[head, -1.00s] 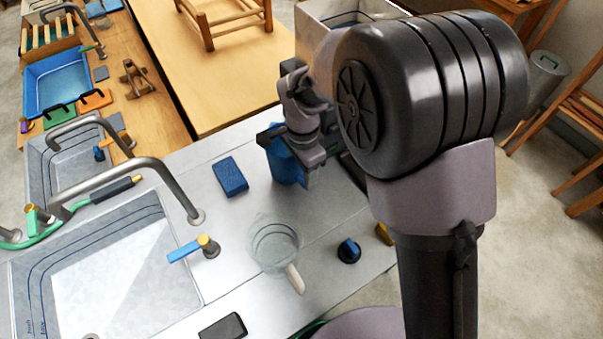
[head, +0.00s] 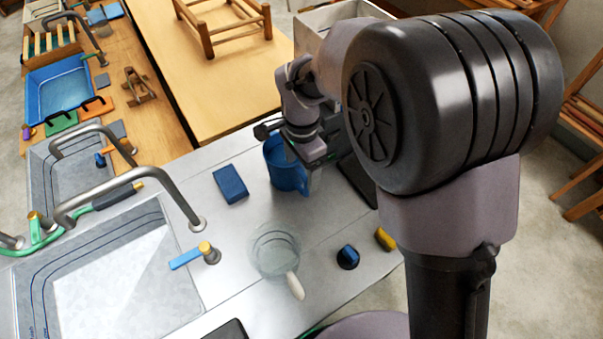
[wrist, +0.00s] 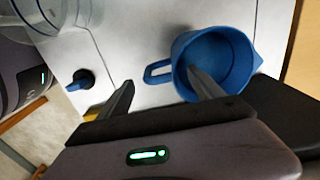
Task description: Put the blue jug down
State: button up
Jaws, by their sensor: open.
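The blue jug (head: 288,172) stands upright on the grey counter (head: 225,212), just below my gripper in the head view. In the wrist view the jug (wrist: 222,58) shows from above, empty inside, with its handle (wrist: 157,71) pointing left. My gripper (wrist: 164,84) is open. One finger reaches over the jug's near rim and the other is outside it, left of the handle. I cannot tell whether either finger touches the jug. In the head view my arm hides part of the jug's top.
A blue sponge (head: 230,184) lies left of the jug. A clear pan-like vessel (head: 275,252), a dark blue knob (head: 347,257) and a yellow block (head: 385,239) are nearer. A dark flat thing (head: 357,180) is close on the jug's right. A sink (head: 115,270) lies left.

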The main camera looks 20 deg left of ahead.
notch_tip(320, 180, up, 7)
jog(key=shift+r+p, duration=0.1)
jog(key=shift+p, duration=0.7)
jog(key=shift+d+r, duration=0.2)
jog(key=shift+r, duration=0.05)
jog(key=s+d+r+n+t+y, duration=0.15)
jog(key=s+d+r, duration=0.25)
jog(key=d+r, duration=0.45)
jog(key=s+d+r+n+t+y, duration=0.1)
jog(key=s+d+r+t, duration=0.3)
jog(key=d, duration=0.7)
jog(key=s+d, duration=0.4)
jog(key=s, duration=0.2)
jog(key=shift+s+d+r+n+h, duration=0.25)
jog(key=shift+s+d+n+h, duration=0.1)
jog(key=shift+n, duration=0.1)
